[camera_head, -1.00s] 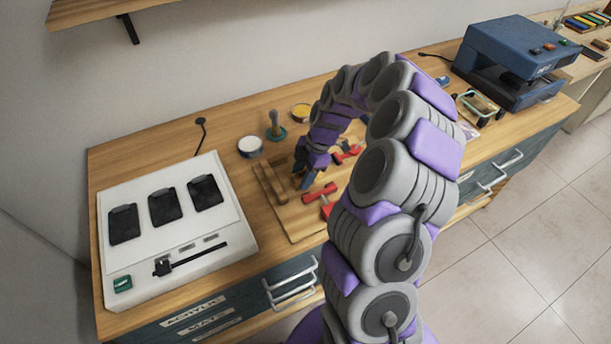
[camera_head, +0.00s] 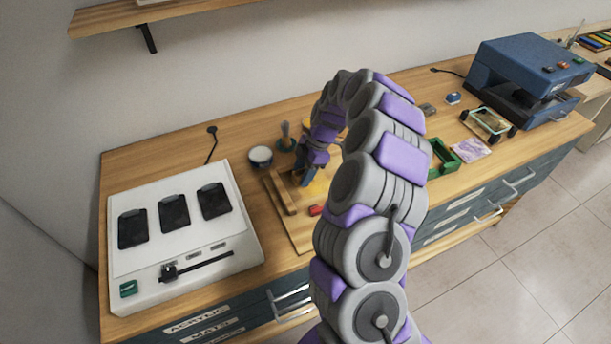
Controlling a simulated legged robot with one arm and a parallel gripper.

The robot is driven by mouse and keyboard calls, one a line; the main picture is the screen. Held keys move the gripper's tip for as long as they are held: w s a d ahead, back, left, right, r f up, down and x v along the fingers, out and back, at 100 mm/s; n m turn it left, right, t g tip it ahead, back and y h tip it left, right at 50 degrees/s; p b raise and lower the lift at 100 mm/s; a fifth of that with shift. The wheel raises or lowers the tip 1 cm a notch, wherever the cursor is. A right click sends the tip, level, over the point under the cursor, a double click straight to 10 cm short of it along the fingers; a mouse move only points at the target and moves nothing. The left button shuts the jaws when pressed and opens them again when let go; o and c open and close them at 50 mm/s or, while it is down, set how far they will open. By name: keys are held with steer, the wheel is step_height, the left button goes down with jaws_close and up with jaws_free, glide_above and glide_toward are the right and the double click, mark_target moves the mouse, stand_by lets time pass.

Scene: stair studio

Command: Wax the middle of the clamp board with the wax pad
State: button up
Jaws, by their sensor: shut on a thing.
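The clamp board (camera_head: 300,236) is a light wooden board on the bench, with a darker wooden bar (camera_head: 281,192) along its left side. A red clamp piece (camera_head: 316,210) shows near its middle, partly behind my arm. My gripper (camera_head: 307,178) points down over the board, just right of the bar. It is shut on the wax pad, which is too small and covered to make out clearly. A yellow patch (camera_head: 319,188) shows beside the fingertips. Whether the pad touches the board cannot be told. My arm hides the board's right side.
A white machine with black pads (camera_head: 185,250) stands left of the board. A green frame (camera_head: 443,157) and a blue press (camera_head: 530,75) are to the right.

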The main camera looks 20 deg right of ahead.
steer(key=shift+w+r, duration=0.15)
steer(key=shift+w, duration=0.1)
steer(key=shift+w+r, duration=0.15)
steer(key=shift+r, duration=0.3)
step_height(320, 180, up, 3)
steer(key=shift+w+d+f, duration=0.1)
steer(key=shift+s+r, duration=0.25)
steer(key=shift+r, duration=0.8)
steer(key=shift+r+p, duration=0.4)
steer(key=shift+r, duration=1.05)
